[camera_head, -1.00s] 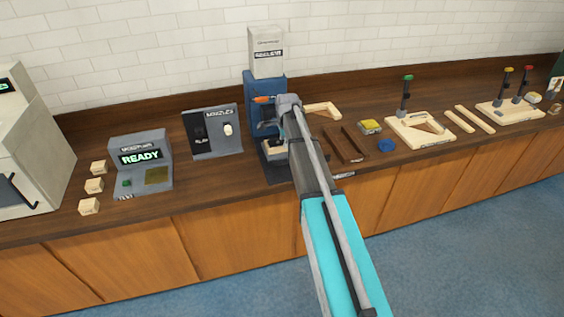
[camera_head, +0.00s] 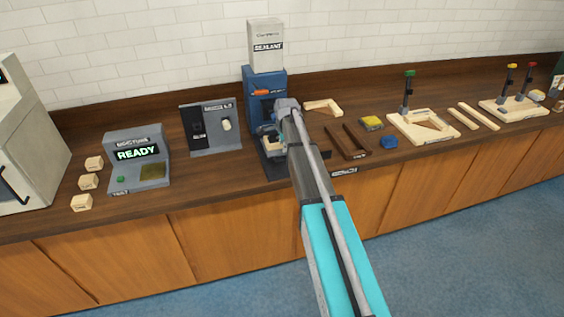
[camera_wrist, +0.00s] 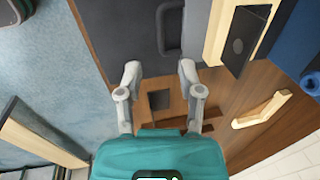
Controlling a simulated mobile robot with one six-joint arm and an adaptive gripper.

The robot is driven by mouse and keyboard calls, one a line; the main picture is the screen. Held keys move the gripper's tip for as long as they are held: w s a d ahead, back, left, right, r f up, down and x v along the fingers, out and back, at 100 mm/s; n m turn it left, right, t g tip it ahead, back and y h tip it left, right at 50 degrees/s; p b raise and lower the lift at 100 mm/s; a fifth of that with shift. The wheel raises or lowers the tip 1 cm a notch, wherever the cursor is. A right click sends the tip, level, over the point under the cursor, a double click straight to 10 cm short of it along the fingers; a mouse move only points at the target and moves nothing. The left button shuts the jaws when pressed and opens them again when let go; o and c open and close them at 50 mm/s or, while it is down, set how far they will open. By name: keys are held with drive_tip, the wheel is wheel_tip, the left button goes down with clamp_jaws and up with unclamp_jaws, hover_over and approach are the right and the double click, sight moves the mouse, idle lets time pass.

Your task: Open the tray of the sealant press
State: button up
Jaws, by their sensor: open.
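The sealant press (camera_head: 280,80) is a blue upright unit with an orange lever (camera_head: 261,93) and a white sealant box (camera_head: 266,46) on top. Its low dark tray part shows at the front, with a pale wooden piece (camera_head: 271,142) on it. In the wrist view a dark grey panel with a bar handle (camera_wrist: 168,30) lies ahead of my fingertips, beside a pale wooden strip (camera_wrist: 220,35). My gripper (camera_wrist: 159,72) is open and empty, its fingers apart and short of the handle. In the head view my wrist hides part of the press front.
A moisture unit reading READY (camera_head: 136,153) and a grey switch panel (camera_head: 211,127) stand left of the press. The counter's front edge is close.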

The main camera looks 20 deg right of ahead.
sight(282, 160)
drive_tip(key=shift+w+f+b, duration=0.25)
drive_tip(key=shift+f+b, duration=0.95)
drive_tip(key=shift+f, duration=0.1)
drive_tip(key=shift+w+f+b, duration=0.3)
drive_tip(key=shift+f+b, duration=0.95)
drive_tip(key=shift+f, duration=0.1)
drive_tip(key=shift+w+f+b, duration=0.25)
drive_tip(key=shift+f+b, duration=0.95)
drive_tip(key=shift+f, duration=0.1)
drive_tip(key=shift+c, duration=0.2)
clamp_jaws()
